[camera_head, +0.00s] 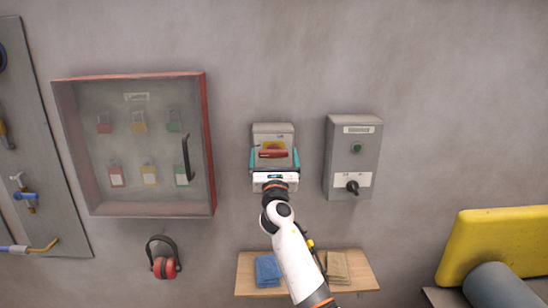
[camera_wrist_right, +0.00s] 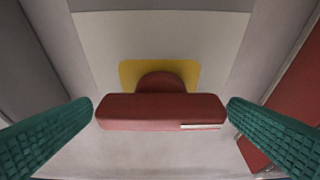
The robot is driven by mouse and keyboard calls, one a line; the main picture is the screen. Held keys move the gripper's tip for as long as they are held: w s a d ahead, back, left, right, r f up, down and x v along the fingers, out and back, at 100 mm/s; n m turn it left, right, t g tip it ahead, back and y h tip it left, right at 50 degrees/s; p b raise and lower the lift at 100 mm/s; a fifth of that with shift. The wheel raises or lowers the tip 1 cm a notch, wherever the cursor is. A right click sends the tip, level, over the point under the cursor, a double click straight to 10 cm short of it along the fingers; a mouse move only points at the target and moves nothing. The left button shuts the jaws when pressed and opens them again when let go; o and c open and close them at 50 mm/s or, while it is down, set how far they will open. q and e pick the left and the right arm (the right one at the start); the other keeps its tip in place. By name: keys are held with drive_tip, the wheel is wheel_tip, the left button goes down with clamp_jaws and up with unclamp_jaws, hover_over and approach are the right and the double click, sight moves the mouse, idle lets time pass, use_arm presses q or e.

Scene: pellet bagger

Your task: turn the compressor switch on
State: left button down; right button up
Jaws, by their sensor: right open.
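A grey switch box (camera_head: 273,129) on the wall has a red bar handle (camera_head: 273,153) on a yellow plate (camera_wrist_right: 128,72). The handle lies horizontal. My right gripper (camera_head: 275,157) is open in front of this box, with one teal finger at each end of the red handle (camera_wrist_right: 160,112). A narrow gap seems to show at each fingertip; contact cannot be told for sure. To the right is a taller grey box (camera_head: 340,160) with a green lamp (camera_head: 356,148) and a black knob (camera_head: 352,187). The labels are too small to read. My left gripper is not in view.
A red-framed glass cabinet (camera_head: 211,150) with several padlocks hangs at the left. Ear muffs (camera_head: 165,268) hang below it. A wooden shelf (camera_head: 245,275) with folded cloths is under the boxes. A yellow object (camera_head: 495,240) stands at the lower right.

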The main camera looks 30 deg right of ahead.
drive_tip(key=c, duration=1)
